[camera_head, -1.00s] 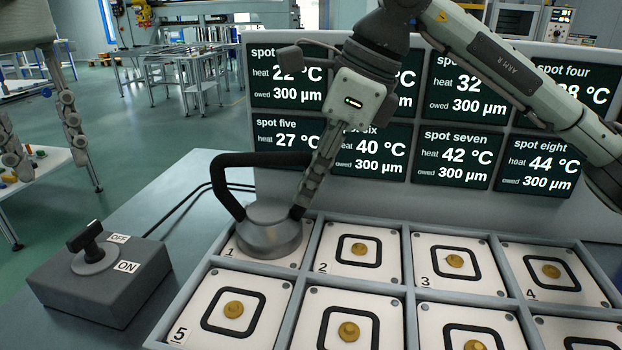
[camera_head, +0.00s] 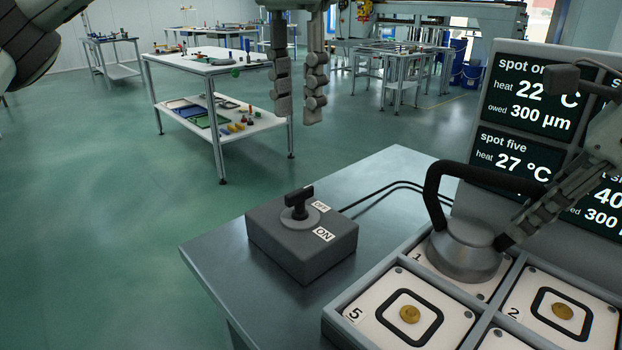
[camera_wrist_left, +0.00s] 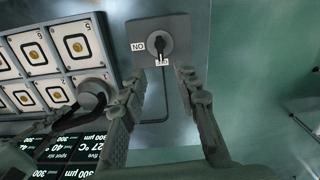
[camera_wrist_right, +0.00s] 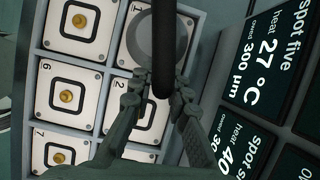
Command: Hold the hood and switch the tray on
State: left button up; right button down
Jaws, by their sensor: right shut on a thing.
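The hood (camera_head: 465,255), a grey round dome with a black arched handle, sits over spot 1 of the tray (camera_head: 335,322). My right gripper (camera_head: 505,238) is shut on the hood's handle, which shows between its fingers in the right wrist view (camera_wrist_right: 162,45). The switch box (camera_head: 300,245) is dark grey, with a black rotary knob (camera_head: 299,200) and OFF and ON labels. In the left wrist view the knob (camera_wrist_left: 162,46) points towards the OFF label. My left gripper (camera_head: 299,112) is open and empty, raised above and behind the box.
The tray's other numbered spots (camera_head: 410,314) hold small brass discs in black square outlines. A display panel (camera_head: 470,185) stands behind it with heat and owed readings. Black cables run behind the switch box. The bench (camera_head: 215,260) is bare left of the box.

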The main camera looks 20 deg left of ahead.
aim_at(299, 190)
pick_arm(q)
jog(key=shift+m, duration=0.6)
notch_tip(299, 190, down, 12)
jog(key=shift+r, duration=0.1)
jog(key=shift+c, duration=0.2)
grip_shut()
